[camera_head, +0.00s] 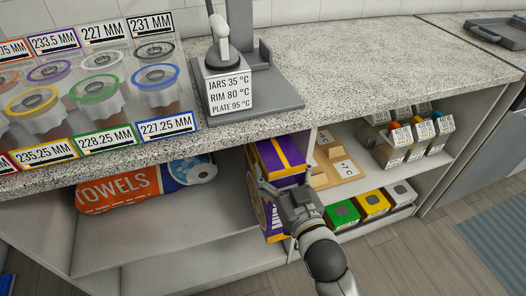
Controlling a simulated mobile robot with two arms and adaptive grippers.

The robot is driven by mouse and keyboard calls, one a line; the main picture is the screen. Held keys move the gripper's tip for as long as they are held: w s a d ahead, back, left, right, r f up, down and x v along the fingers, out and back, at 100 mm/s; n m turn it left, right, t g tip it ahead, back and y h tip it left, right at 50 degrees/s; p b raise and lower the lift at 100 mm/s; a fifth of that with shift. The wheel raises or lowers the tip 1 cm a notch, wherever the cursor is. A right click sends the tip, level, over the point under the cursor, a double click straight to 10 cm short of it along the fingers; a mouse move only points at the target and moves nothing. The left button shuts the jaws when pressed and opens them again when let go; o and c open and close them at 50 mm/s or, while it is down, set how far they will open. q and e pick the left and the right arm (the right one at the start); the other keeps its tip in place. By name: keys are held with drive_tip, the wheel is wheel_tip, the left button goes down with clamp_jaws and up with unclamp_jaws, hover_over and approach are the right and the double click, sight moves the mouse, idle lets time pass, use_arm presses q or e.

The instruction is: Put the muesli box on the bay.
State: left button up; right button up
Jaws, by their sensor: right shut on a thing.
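The muesli box (277,157) is purple and yellow and stands upright at the right end of the open bay (190,238) under the counter. It is close to the divider, and its lower part is partly hidden by my gripper. My right gripper (277,186) is shut on the muesli box, with its arm coming in from the bottom right. I cannot tell whether the box touches the shelf floor. My left gripper is not in view.
An orange towels pack (120,188) lies at the left back of the bay. Beyond the divider are small cartons (392,148), a wooden tray (345,170) and coloured boxes (372,203). Lidded jars (100,88) and a labelled device (229,92) stand on the counter (350,75). The bay's middle is clear.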

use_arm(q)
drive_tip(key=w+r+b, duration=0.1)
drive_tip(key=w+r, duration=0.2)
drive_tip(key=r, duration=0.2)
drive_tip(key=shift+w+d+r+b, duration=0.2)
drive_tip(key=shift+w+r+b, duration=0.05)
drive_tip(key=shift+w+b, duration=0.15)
use_arm(e)
drive_tip(key=w+a+f, duration=0.3)
drive_tip(key=w, duration=0.7)
drive_tip(key=shift+w+a, duration=0.25)
drive_tip(key=shift+w, duration=0.1)
drive_tip(key=shift+f, duration=0.2)
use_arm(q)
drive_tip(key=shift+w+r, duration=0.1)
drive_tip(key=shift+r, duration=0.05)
use_arm(e)
drive_tip(key=o, duration=2)
drive_tip(key=shift+f, duration=0.15)
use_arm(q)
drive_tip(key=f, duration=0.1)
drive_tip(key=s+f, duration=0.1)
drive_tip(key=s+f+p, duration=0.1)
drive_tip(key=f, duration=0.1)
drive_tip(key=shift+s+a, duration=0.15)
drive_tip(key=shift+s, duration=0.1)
use_arm(e)
drive_tip(key=v, duration=1.2)
